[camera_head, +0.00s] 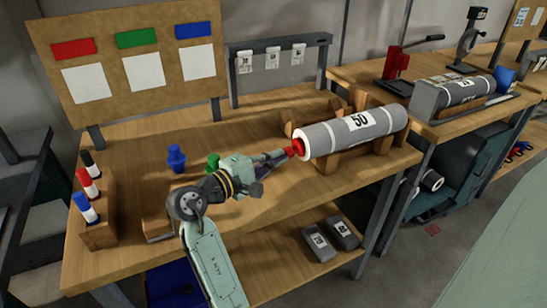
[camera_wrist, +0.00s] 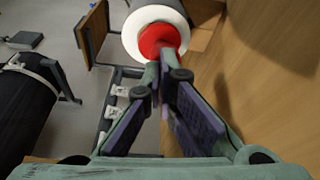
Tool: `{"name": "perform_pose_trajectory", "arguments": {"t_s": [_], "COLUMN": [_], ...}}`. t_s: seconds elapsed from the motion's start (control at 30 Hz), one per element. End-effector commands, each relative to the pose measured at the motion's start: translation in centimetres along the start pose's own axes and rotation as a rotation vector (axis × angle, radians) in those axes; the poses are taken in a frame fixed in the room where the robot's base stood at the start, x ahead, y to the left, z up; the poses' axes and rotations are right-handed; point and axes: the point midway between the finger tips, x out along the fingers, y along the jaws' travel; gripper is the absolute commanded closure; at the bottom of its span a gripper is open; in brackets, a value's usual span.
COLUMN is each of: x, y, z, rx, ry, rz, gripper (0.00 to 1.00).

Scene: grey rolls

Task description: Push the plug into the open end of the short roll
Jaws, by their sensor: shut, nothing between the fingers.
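The grey roll marked 50 (camera_head: 343,133) lies in a wooden cradle (camera_head: 383,144) on the bench. The red plug (camera_head: 297,149) is at its near left end, and part of it sticks out. In the wrist view the red plug (camera_wrist: 158,40) sits at the middle of the roll's white-ringed end (camera_wrist: 136,28); how deep it sits I cannot tell. My gripper (camera_head: 281,155) is shut and empty, with its fingertips (camera_wrist: 160,72) right at the plug's outer face. Whether they touch it is unclear.
A blue plug (camera_head: 176,158) and a green plug (camera_head: 213,162) stand on the bench left of the roll. A wooden rack (camera_head: 98,232) with several capped pieces is at the left. A grey stand (camera_head: 278,45) with tags is behind.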

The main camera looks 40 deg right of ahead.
Motion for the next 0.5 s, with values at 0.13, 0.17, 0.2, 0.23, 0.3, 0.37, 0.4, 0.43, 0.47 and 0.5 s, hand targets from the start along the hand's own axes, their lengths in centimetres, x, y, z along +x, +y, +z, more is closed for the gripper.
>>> {"name": "perform_pose_trajectory", "arguments": {"t_s": [0.13,0.17,0.2,0.23,0.3,0.37,0.4,0.43,0.47,0.5], "x": [0.09,0.13,0.20,0.25,0.39,0.51,0.60,0.66,0.73,0.82], "y": [0.01,0.02,0.02,0.02,0.02,0.01,0.00,-0.01,-0.02,-0.03], "z": [0.03,0.04,0.06,0.08,0.12,0.17,0.21,0.23,0.26,0.29], "rx": [0.000,0.000,0.000,0.000,0.000,0.000,0.000,0.000,0.000,0.000], "ry": [0.000,0.000,0.000,0.000,0.000,0.000,-0.001,-0.001,-0.001,-0.001], "rz": [0.000,0.000,0.000,0.000,0.000,-0.001,-0.001,-0.001,-0.001,-0.002], "gripper": [1.00,1.00,1.00,1.00,1.00,1.00,1.00,1.00,1.00,1.00]}}
